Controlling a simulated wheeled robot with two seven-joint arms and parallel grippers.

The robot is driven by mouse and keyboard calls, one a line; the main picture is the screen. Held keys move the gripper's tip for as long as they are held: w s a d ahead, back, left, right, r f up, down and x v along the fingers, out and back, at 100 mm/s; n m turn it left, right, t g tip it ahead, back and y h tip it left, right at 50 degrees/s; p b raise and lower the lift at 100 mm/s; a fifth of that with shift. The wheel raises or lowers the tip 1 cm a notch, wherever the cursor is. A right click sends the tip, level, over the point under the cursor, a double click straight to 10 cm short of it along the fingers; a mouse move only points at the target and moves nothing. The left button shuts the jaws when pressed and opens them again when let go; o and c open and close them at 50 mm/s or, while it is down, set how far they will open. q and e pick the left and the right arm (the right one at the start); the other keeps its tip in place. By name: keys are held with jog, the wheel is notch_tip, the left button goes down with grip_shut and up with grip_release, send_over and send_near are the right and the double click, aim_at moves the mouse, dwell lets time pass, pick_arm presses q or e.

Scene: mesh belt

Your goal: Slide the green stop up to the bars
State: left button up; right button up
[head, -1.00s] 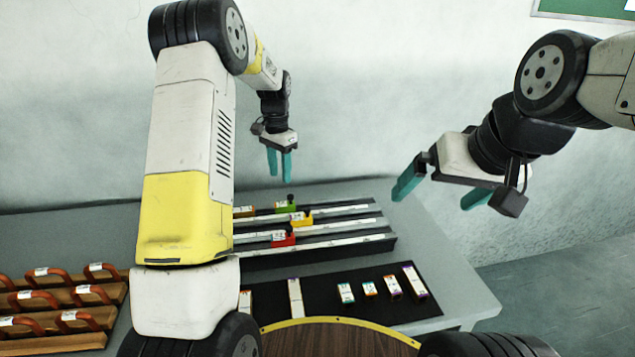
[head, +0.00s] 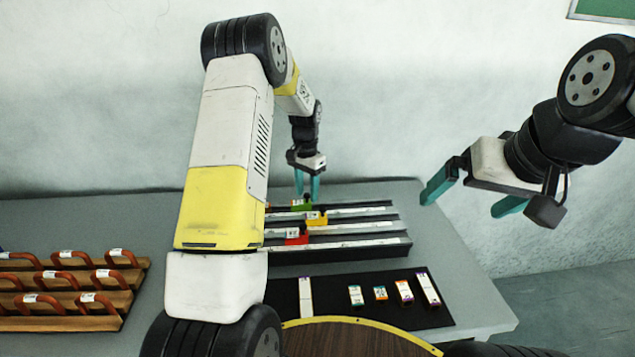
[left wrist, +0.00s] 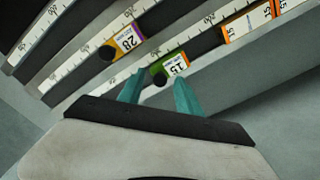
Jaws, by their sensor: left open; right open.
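The green stop (head: 303,206) sits on the rearmost rail of the rack; the left wrist view shows it with a white label and a dark knob (left wrist: 171,68). My left gripper (head: 308,188) is open, its teal fingers pointing down at the stop. In the left wrist view the fingers (left wrist: 158,88) are on either side of the knob, and I cannot tell whether they touch it. Orange-edged bars (left wrist: 246,27) lie on the same rail, a gap to the right of the stop in that view; my arm mostly hides them in the head view. My right gripper (head: 473,195) is open, empty and raised.
A yellow stop (head: 317,219) and a red stop (head: 297,236) sit on the nearer rails. Several loose bars lie on a black mat (head: 334,292) in front. A wooden rack (head: 68,322) with red-brown handles is at left. Table to the rack's right is clear.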

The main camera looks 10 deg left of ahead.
pick_arm(q)
grip_shut()
dwell(1.4)
